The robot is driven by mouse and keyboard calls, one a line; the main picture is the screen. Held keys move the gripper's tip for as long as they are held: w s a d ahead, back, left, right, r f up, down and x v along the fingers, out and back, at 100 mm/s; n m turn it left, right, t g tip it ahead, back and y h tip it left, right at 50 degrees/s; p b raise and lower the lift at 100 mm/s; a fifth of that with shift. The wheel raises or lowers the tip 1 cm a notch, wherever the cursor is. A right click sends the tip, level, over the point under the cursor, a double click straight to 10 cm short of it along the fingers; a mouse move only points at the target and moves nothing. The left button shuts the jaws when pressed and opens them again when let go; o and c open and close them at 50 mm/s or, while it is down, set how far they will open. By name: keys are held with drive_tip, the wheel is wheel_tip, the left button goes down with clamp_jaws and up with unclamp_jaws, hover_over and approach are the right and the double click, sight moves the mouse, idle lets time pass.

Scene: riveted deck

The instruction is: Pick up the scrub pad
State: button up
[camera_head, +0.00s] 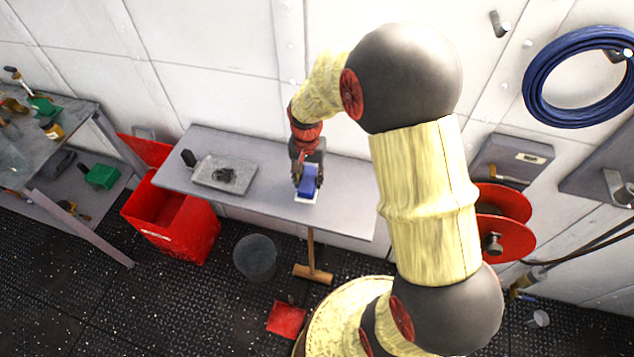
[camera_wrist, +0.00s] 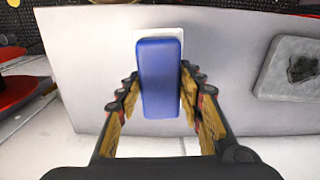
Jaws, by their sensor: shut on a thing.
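The scrub pad (camera_wrist: 161,75) is a blue block with a white layer under it. In the wrist view it sits between the two fingers of my gripper (camera_wrist: 160,100), which is shut on it. In the head view the blue pad (camera_head: 309,180) shows at the front of my gripper (camera_head: 305,184), over the right half of the grey bench (camera_head: 345,190). I cannot tell whether the pad touches the bench top.
A grey tray (camera_head: 224,172) with a dark lump lies left of the gripper, with a small dark item (camera_head: 188,158) beside it. The bench's right end is clear.

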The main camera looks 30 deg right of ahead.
drive_tip(key=w+a+r+p, duration=0.1)
drive_tip(key=a+r, duration=0.5)
drive_tip(key=a, duration=0.5)
drive_tip(key=shift+w+r+p, duration=0.3)
drive_tip(key=shift+w, duration=0.05)
drive_tip(key=o, duration=0.7)
drive_tip(key=shift+c, duration=0.2)
drive_tip(key=c, duration=0.5)
